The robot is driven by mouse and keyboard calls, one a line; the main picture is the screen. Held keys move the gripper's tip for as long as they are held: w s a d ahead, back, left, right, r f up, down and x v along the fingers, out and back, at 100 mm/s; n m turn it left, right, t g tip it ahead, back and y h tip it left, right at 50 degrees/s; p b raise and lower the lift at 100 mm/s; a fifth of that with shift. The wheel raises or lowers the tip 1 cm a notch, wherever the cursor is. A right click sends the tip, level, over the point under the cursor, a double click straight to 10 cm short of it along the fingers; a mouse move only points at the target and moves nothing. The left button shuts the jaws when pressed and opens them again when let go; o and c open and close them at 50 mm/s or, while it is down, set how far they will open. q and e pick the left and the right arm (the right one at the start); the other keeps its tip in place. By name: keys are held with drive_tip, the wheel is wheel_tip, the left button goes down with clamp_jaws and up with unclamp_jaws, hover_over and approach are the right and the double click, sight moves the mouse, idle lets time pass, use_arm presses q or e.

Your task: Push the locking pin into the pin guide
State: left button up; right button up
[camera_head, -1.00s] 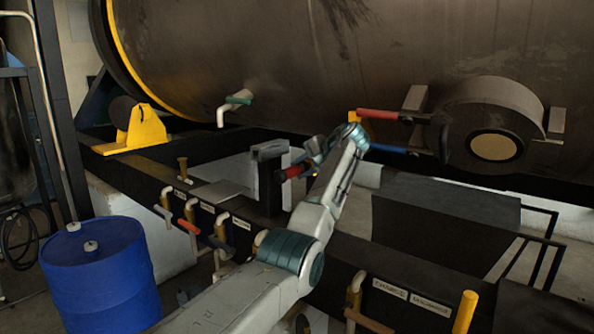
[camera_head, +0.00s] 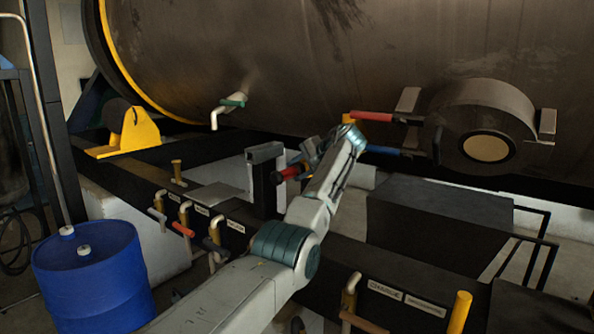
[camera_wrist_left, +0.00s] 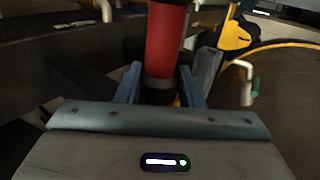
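The locking pin appears to be the small red and black piece (camera_head: 290,173) beside a dark upright bracket with a grey top (camera_head: 265,155), just left of my left gripper in the head view. That bracket may be the pin guide; how far the pin sits in it cannot be told. My left gripper (camera_head: 312,155) is close to the pin. In the left wrist view a red cylinder with a dark end (camera_wrist_left: 165,45) lies between the two blue-grey fingers (camera_wrist_left: 160,88). My right gripper is out of view.
A large dark tank (camera_head: 300,60) fills the back. Red (camera_head: 370,117) and blue (camera_head: 383,150) handles stick out beside my left wrist. Small valves (camera_head: 185,215) line the dark beam. A blue drum (camera_head: 95,275) stands at lower left, a dark box (camera_head: 440,220) at right.

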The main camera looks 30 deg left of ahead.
use_arm(q)
drive_tip(key=o, duration=0.3)
drive_tip(key=shift+o, duration=0.2)
drive_tip(key=shift+d, duration=0.1)
drive_tip(key=shift+f, duration=0.1)
drive_tip(key=shift+d+b, duration=0.35)
drive_tip(key=shift+b, duration=0.1)
drive_tip(key=b+v, duration=0.3)
drive_tip(key=v, duration=0.7)
drive_tip(key=shift+s+r+b, duration=0.2)
drive_tip(key=shift+r+b, duration=0.2)
drive_tip(key=shift+r, duration=0.05)
drive_tip(key=shift+a, duration=0.1)
